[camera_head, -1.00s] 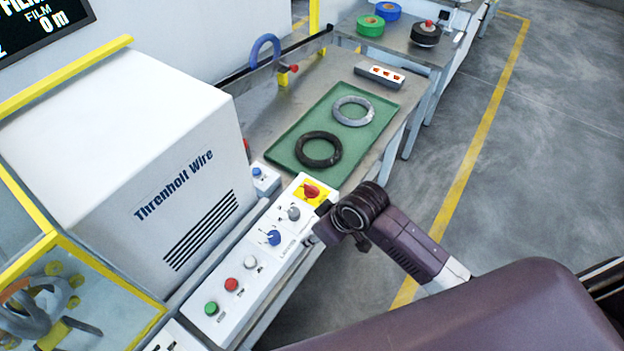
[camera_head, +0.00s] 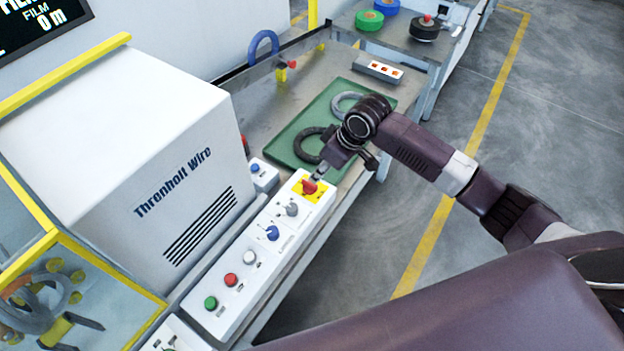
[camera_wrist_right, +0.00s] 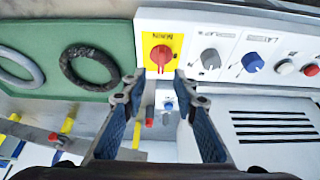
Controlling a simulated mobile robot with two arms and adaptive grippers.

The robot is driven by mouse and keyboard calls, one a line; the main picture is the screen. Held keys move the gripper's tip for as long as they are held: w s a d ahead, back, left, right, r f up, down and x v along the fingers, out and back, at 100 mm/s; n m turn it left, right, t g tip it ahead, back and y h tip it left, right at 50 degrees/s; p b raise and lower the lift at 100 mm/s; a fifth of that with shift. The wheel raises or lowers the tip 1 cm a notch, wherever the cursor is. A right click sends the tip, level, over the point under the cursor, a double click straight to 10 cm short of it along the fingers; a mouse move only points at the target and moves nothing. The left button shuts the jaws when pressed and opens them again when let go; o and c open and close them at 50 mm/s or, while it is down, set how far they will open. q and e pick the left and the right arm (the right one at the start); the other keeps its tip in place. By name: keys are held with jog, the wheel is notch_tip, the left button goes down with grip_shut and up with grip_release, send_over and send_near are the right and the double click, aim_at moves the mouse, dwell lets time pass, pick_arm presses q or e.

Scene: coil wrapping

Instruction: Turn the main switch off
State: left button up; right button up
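The main switch is a red knob (camera_head: 309,187) on a yellow plate at the far end of the white control panel (camera_head: 262,277). In the right wrist view the red knob (camera_wrist_right: 161,55) shows between and just beyond my fingertips, under the label MAIN. My right gripper (camera_head: 318,175) is right by the knob in the head view. In the wrist view the right gripper (camera_wrist_right: 158,88) has its two fingers apart with nothing held between them. I cannot tell whether a fingertip touches the knob. My left gripper is not in view.
Other controls share the panel: a grey knob (camera_head: 292,209), a blue knob (camera_head: 272,233), white, red and green buttons. A green tray (camera_head: 285,147) with two rings lies beyond. The white machine housing (camera_head: 130,130) stands left of the panel.

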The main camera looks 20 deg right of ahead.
aim_at(310, 183)
jog(key=shift+p+x, duration=0.65)
jog(key=shift+x, duration=3.1)
jog(key=shift+c, duration=0.4)
jog(key=shift+a, duration=0.1)
grip_shut()
